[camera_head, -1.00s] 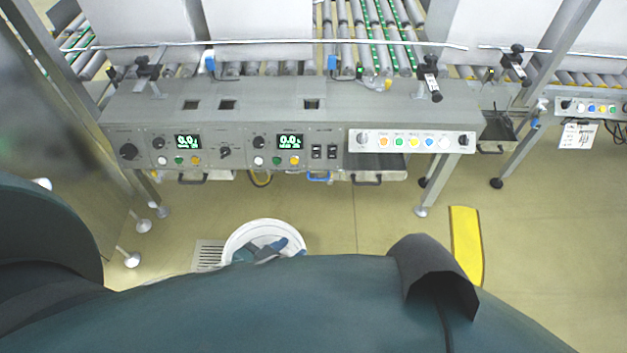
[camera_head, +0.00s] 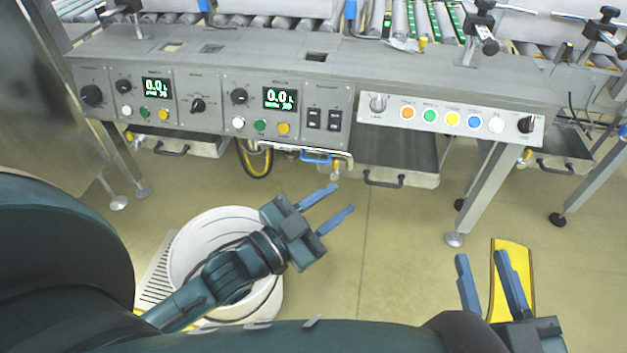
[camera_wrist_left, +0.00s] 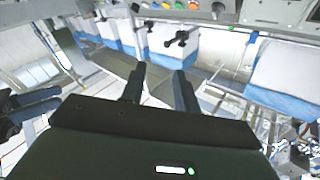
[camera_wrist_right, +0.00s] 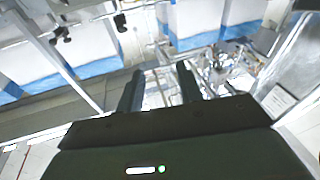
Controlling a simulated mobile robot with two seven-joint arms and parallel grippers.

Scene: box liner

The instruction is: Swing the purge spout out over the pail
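The white pail (camera_head: 273,297) stands on the floor at lower left in the head view, partly covered by my left arm. Under the console's front edge runs a thin metal pipe with a blue lever (camera_head: 317,157) and a small brass-coloured end (camera_head: 335,172); this appears to be the purge spout, lying along the console and not over the pail. My left gripper (camera_head: 343,199) is open and empty, to the right of the pail and below the brass end, apart from it. My right gripper (camera_head: 481,258) is open and empty at lower right. The wrist views show neither spout nor pail.
The grey console (camera_head: 203,100) with displays and buttons spans the top. Metal trays (camera_head: 408,180) hang under it. A console leg (camera_head: 482,195) stands right of centre. A yellow floor piece (camera_head: 515,262) lies beside my right gripper. The floor between the grippers is clear.

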